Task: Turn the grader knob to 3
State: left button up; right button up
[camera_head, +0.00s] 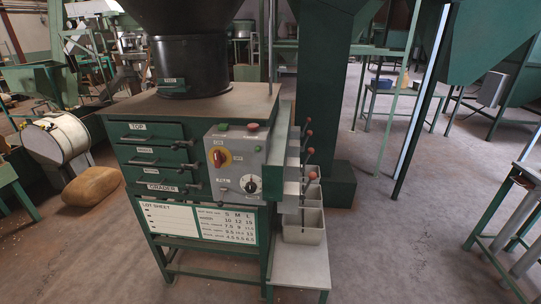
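The grader knob (249,187) is a small black dial with a white scale around it. It sits low on the right of the grey control panel (217,184) on the front of the green grader cabinet (146,157). The scale numbers and the pointer are too small to read, so I cannot tell its setting. Neither of my grippers is in view, and nothing touches the knob.
A red-and-yellow rotary switch (219,157) is above and left of the knob. Several red-tipped levers (309,151) stand right of the panel, above a pale bin (303,235). A lot sheet (201,222) hangs below. Open concrete floor (385,235) lies to the right.

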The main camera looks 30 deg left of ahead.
aim_at(251, 187)
jog(key=u, duration=1.25)
